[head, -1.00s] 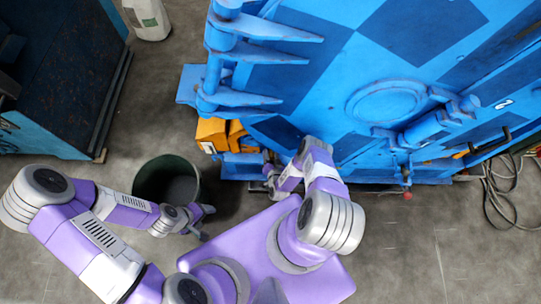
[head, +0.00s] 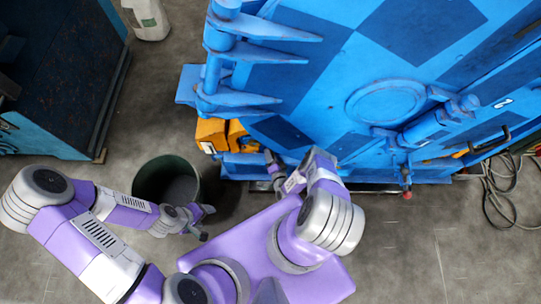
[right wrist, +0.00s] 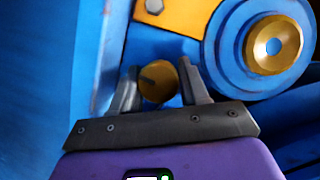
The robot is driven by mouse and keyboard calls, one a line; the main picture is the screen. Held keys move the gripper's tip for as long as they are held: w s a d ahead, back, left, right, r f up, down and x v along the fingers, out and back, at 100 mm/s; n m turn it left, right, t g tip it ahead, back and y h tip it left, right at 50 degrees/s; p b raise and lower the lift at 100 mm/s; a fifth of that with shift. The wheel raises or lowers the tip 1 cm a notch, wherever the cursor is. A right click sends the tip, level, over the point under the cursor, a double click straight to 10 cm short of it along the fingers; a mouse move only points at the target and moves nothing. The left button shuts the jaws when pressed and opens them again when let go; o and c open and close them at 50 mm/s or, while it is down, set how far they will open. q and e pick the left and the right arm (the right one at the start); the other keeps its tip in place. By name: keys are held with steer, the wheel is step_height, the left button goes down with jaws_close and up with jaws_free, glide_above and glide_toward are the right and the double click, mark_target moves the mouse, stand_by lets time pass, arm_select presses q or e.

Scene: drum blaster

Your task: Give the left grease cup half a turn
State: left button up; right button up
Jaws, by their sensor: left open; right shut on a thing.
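A small round brass grease cup (right wrist: 157,84) with a dark mark on its face sits between the fingers of my right gripper (right wrist: 160,88) in the right wrist view. The fingers are shut on its sides. In the head view my right gripper (head: 272,163) is at the lower edge of the blue machine, and the cup is not discernible there. Whether this is the left cup cannot be told from these frames. My left gripper (head: 207,222) is open and empty, beside the dark bin and away from the machine.
The blue machine (head: 400,90) fills the upper right, with orange blocks (head: 211,134) at its lower left. A brass-centred blue disc (right wrist: 273,46) is right of the cup. A dark green bin (head: 142,180) stands near my left arm. Cables (head: 497,200) lie at right.

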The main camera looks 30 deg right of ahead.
stand_by(0.3)
steer(key=o, duration=0.9)
steer(key=shift+o, duration=0.2)
